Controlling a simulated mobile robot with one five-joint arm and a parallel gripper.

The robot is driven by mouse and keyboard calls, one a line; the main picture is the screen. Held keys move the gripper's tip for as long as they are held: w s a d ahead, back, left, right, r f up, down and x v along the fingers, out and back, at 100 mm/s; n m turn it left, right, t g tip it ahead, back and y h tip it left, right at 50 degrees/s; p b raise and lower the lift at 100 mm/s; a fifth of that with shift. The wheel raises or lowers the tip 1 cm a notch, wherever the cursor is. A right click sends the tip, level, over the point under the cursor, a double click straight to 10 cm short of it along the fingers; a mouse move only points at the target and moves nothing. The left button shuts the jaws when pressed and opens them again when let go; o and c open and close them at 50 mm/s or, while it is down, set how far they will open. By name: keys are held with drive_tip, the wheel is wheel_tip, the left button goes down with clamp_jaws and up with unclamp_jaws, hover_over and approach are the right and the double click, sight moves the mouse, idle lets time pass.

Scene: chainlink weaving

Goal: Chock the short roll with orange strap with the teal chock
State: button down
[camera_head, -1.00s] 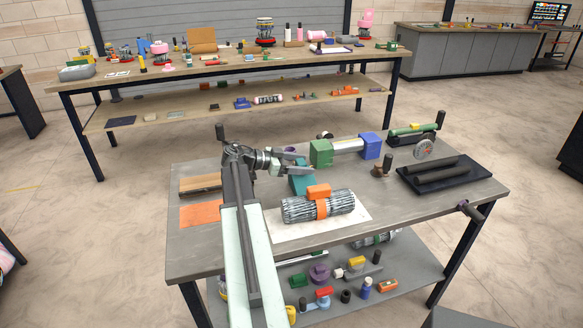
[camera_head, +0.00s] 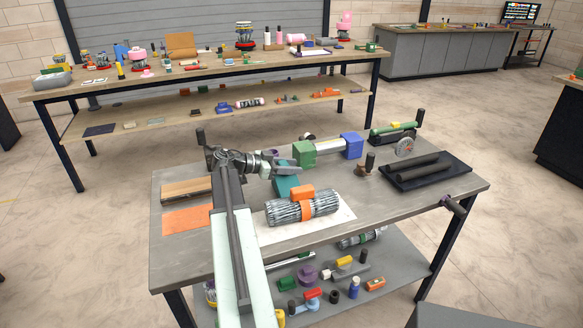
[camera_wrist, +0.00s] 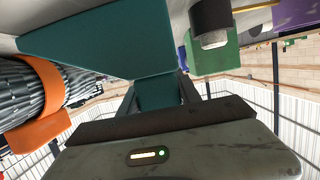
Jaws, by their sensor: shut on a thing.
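The short roll (camera_head: 285,211), grey and ribbed with an orange strap (camera_head: 307,209), lies on a white sheet (camera_head: 337,217) on the workbench. An orange block sits on top of the strap. The teal chock (camera_head: 286,186) is a wedge just behind the roll. My gripper (camera_head: 287,171) is shut on the teal chock. Whether chock and roll touch is unclear.
A green block (camera_head: 304,153) and a blue block (camera_head: 352,145) on a bar stand behind the chock. A black tray with dark rolls (camera_head: 427,170) is at the right. A wooden board (camera_head: 187,188) and an orange sheet (camera_head: 186,220) lie at the left.

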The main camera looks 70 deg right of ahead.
sight(295, 177)
drive_tip(key=shift+s+a, duration=1)
drive_tip(key=shift+a, duration=0.25)
drive_tip(key=c, duration=0.8)
unclamp_jaws()
drive_tip(key=shift+o, duration=0.2)
drive_tip(key=p+v, duration=0.2)
drive_tip(key=v, duration=0.6)
drive_tip(key=shift+s, duration=0.1)
